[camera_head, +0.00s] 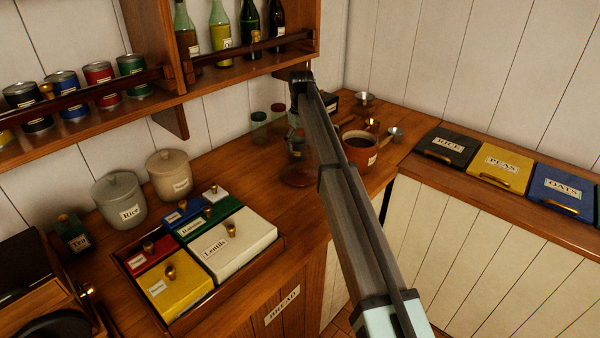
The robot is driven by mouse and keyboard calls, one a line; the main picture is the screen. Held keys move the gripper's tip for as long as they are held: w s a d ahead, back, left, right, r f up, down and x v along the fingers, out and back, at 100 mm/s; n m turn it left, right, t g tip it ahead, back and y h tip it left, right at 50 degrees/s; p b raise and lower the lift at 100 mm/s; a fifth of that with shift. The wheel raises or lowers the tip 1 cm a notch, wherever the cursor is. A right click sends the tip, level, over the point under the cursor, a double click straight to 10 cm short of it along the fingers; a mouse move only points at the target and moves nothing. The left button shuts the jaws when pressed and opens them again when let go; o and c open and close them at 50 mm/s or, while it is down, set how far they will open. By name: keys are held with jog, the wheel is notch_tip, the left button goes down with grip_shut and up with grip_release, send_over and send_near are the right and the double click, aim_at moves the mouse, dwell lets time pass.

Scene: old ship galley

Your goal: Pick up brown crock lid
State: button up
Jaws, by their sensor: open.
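My arm crosses the picture from the lower right to the upper middle. I see no contact with the disc, though the gap cannot be judged.
Glass jars (258,126) stand behind, against the wall. Small metal cups (394,133) sit by the crock. A tray (284,244) of coloured lidded boxes and two pale lidded crocks (121,203) stand left. A bottle shelf (235,75) overhangs the counter.

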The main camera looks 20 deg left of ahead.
aim_at(300, 165)
notch_tip(300, 165, down, 5)
jog(key=shift+p, duration=0.5)
jog(key=shift+w+a+f+p, duration=0.15)
jog(key=shift+f+p, duration=0.45)
jog(key=shift+f, duration=0.7)
jog(key=shift+a+f+p, duration=0.1)
jog(key=shift+f+p, duration=0.5)
jog(key=shift+f, duration=0.7)
grip_shut()
